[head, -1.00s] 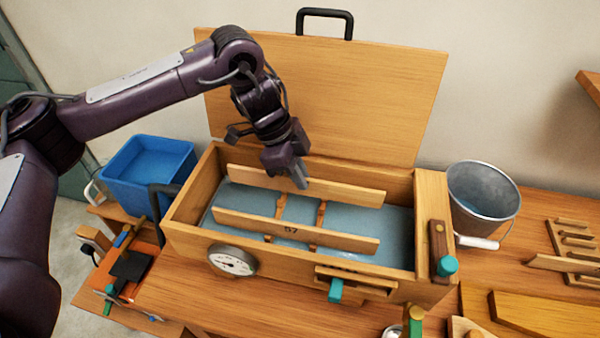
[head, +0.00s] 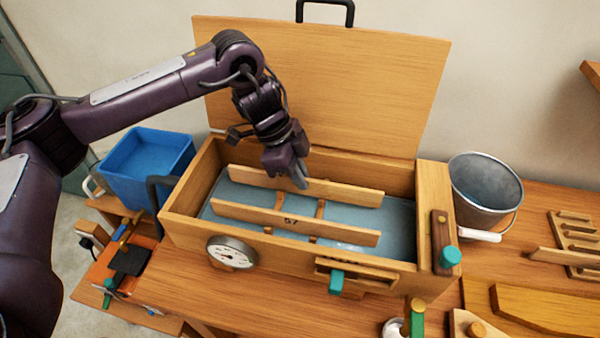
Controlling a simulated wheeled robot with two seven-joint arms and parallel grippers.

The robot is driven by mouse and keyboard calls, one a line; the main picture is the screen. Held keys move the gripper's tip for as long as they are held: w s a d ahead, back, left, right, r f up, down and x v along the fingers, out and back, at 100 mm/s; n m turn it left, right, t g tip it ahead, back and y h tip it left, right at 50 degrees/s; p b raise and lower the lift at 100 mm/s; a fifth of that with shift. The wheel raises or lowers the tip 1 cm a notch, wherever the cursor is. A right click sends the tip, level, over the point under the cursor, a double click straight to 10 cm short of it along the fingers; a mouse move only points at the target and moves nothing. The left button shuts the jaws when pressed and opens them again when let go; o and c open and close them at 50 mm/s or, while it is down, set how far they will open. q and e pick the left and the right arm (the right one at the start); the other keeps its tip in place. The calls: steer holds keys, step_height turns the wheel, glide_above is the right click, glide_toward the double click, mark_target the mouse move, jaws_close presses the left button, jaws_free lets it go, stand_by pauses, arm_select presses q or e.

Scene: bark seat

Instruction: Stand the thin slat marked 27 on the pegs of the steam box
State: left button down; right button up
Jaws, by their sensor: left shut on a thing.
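The steam box (head: 180,200) stands open with its lid (head: 320,90) raised at the back. My left gripper (head: 301,177) is shut on the top edge of a thin pale slat (head: 345,192), which is on edge inside the rear half of the box. No number shows on this slat from here. I cannot tell whether its lower edge touches the pegs. A second slat (head: 240,212), marked 57, stands on edge in front of it, roughly parallel. Parts of the wooden peg rails (head: 320,209) show between the slats. My right gripper is not in view.
A blue bin (head: 145,170) is left of the box and a metal bucket (head: 485,190) right of it. A gauge (head: 232,253) and a teal-handled latch (head: 336,283) are on the box front. A slotted wooden rack (head: 575,240) lies at the far right.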

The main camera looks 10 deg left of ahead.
arm_select(q)
steer(key=shift+f, duration=0.25)
stand_by(0.6)
steer(key=c, duration=1.5)
jaws_free()
steer(key=shift+o, duration=0.2)
step_height(320, 180, up, 11)
steer(key=p, duration=0.9)
steer(key=shift+p, duration=0.3)
